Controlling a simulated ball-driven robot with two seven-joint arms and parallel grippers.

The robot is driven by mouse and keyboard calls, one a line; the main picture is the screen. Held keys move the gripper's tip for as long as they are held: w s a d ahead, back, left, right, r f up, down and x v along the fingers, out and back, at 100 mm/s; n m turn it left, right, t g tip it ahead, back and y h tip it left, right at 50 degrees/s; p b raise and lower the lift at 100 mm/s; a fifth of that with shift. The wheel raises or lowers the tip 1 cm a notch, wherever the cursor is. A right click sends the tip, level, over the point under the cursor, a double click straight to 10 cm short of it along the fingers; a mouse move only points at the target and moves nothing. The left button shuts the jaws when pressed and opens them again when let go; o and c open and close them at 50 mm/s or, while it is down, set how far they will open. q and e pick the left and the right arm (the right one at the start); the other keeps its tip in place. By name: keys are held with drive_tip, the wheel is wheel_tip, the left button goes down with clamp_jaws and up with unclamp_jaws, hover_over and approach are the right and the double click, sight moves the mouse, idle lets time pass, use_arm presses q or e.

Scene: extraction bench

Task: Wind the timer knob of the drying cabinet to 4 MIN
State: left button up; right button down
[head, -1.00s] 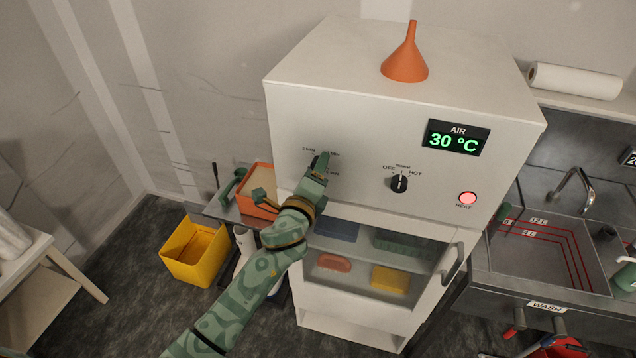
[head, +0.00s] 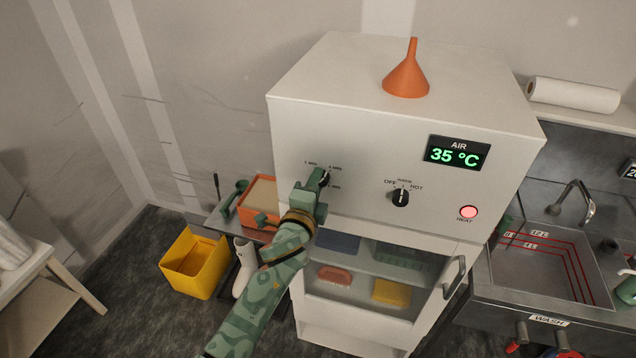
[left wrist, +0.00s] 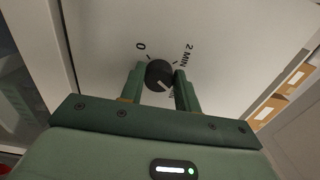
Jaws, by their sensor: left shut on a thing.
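The white drying cabinet (head: 350,130) stands in the middle of the head view. Its black timer knob (left wrist: 159,74) shows in the left wrist view, with a dial marked 0, 2 MIN and another MIN label partly hidden by a finger. The knob's white line points down and slightly right in that view, near the partly hidden label. My left gripper (head: 322,180) is shut on the knob, one finger on each side; it also shows in the left wrist view (left wrist: 160,82). In the head view it covers part of the dial. My right gripper is not in view.
The cabinet display (head: 458,153) reads 35 °C. An orange funnel (head: 406,75) stands on top. A yellow bin (head: 195,263) is at left, a sink (head: 545,262) at right.

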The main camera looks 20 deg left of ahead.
use_arm(q)
drive_tip(key=o, duration=0.7)
drive_tip(key=m, duration=0.3)
drive_tip(key=shift+d+r, duration=0.2)
drive_tip(key=o, duration=0.3)
drive_tip(key=shift+f, duration=0.1)
drive_tip(key=shift+w+d, duration=0.1)
drive_tip(key=shift+d, duration=0.2)
drive_tip(key=s+p, duration=0.1)
drive_tip(key=s, duration=0.7)
drive_tip(key=shift+a, duration=0.4)
drive_tip(key=shift+f, duration=0.1)
